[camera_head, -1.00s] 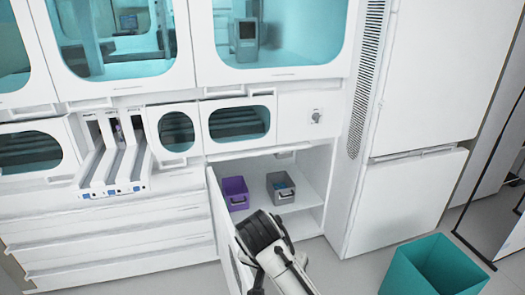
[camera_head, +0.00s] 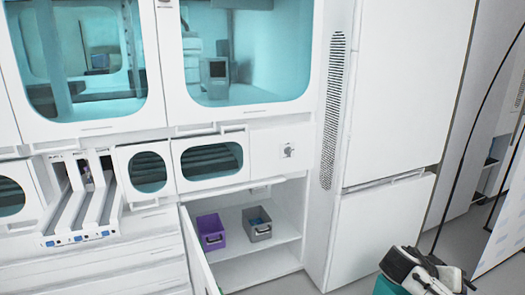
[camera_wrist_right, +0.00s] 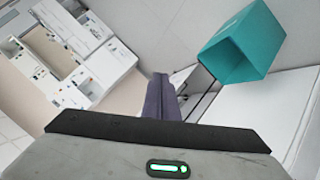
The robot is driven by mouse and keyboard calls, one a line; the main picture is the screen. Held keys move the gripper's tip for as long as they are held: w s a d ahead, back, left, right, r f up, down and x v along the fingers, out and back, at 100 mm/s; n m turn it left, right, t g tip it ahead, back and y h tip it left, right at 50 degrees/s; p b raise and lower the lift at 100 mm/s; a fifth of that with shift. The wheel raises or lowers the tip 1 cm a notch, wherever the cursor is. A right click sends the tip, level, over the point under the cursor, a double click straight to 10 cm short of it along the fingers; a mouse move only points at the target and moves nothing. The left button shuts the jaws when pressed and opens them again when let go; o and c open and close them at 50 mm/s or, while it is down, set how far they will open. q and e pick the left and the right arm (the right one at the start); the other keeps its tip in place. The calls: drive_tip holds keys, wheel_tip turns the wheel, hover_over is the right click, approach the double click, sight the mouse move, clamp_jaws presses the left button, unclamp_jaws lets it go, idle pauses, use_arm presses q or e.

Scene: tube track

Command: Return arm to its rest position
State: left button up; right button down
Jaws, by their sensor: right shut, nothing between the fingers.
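My right gripper (camera_wrist_right: 161,98) shows in the right wrist view with its dark fingers together and nothing between them. It points out over a grey floor. Part of my right arm shows at the lower right of the head view, in front of the teal bin (camera_head: 388,286), and covers much of it. The bin also shows in the right wrist view (camera_wrist_right: 238,50), to the right of the fingers and apart from them. My left gripper is in neither view.
An open cabinet (camera_head: 262,262) holds a purple box (camera_head: 211,232) and a grey box (camera_head: 257,224); its door (camera_head: 200,255) stands ajar. A tall white unit (camera_head: 385,225) is at the right. White lab furniture (camera_wrist_right: 95,55) appears at the left of the right wrist view.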

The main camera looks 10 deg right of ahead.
drive_tip(key=s+a+f+n+t+y, duration=0.2)
drive_tip(key=s+a+f+n, duration=0.15)
drive_tip(key=f, duration=0.35)
drive_tip(key=s+a+f+n+t+y, duration=0.1)
drive_tip(key=s+a+f+n+y, duration=0.25)
drive_tip(key=f, duration=0.35)
drive_tip(key=s+a+f+n+t+y, duration=0.25)
drive_tip(key=a+f+n, duration=0.2)
drive_tip(key=f, duration=0.25)
drive_tip(key=s+a+n+t+y, duration=0.1)
drive_tip(key=s+a+n+y, duration=0.35)
drive_tip(key=s+a, duration=0.65)
drive_tip(key=a+m+t+y, duration=0.1)
drive_tip(key=a+m, duration=0.4)
drive_tip(key=a, duration=0.7)
drive_tip(key=shift+s+r, duration=0.15)
drive_tip(key=shift+s, duration=0.15)
